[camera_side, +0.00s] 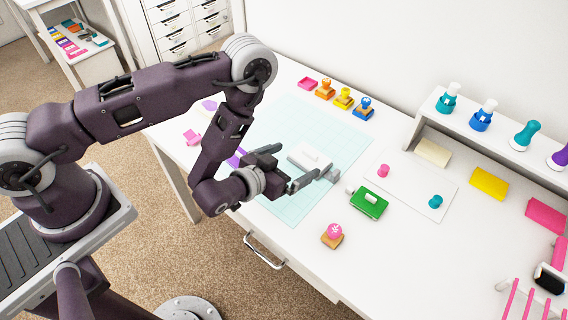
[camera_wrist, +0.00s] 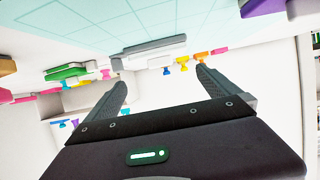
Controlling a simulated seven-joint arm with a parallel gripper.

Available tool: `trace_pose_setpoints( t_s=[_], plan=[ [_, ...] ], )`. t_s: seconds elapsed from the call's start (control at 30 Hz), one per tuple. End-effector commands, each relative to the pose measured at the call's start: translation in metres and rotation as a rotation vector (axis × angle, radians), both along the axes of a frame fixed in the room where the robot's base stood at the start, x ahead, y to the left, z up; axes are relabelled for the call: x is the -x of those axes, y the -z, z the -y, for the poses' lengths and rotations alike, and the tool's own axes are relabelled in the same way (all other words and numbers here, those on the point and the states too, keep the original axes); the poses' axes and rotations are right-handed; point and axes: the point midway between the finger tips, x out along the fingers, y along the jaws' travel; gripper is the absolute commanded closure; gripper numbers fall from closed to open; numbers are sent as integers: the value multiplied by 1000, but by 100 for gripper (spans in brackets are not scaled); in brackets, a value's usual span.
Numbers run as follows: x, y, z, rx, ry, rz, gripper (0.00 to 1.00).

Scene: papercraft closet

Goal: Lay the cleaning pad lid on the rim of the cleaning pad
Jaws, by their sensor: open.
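My gripper (camera_side: 297,167) is open and empty, low over the mat. In the wrist view my two fingers (camera_wrist: 162,78) stand apart on either side of the handle, short of touching it as far as I can see. A fingertip partly covers a light grey piece near the slab.
A pink stamp (camera_side: 333,234) is near the front edge. A white sheet (camera_side: 412,181) holds small pink and teal knobs. Several stamps line the back, and a shelf (camera_side: 503,126) stands at the right.

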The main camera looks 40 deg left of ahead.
Motion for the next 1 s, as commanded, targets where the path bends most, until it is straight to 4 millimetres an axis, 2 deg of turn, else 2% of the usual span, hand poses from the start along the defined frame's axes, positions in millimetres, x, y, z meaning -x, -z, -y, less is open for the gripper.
trace_pose_setpoints(
  t_s=[0.1,0.27,0.47,0.57,0.67,0.7,0.77,0.8,0.87,0.9,0.97,1.0],
  plan=[
    [24,-9,-1,-3,1,-4,0],
    [39,-16,-1,-1,0,-1,0],
    [39,-18,-2,3,-4,-1,0],
    [22,-34,-3,29,-34,-25,0],
    [-4,-69,-4,83,-77,-96,0],
    [-12,-87,-5,105,-88,-132,0],
    [-18,-117,-7,135,-93,-188,0],
    [-19,-139,-8,151,-89,-225,0],
    [-12,-174,-12,167,-76,-282,0],
    [-3,-198,-16,171,-65,-319,0],
    [18,-232,-23,165,-43,-374,0],
    [38,-253,-30,156,-31,-409,0]
  ],
)
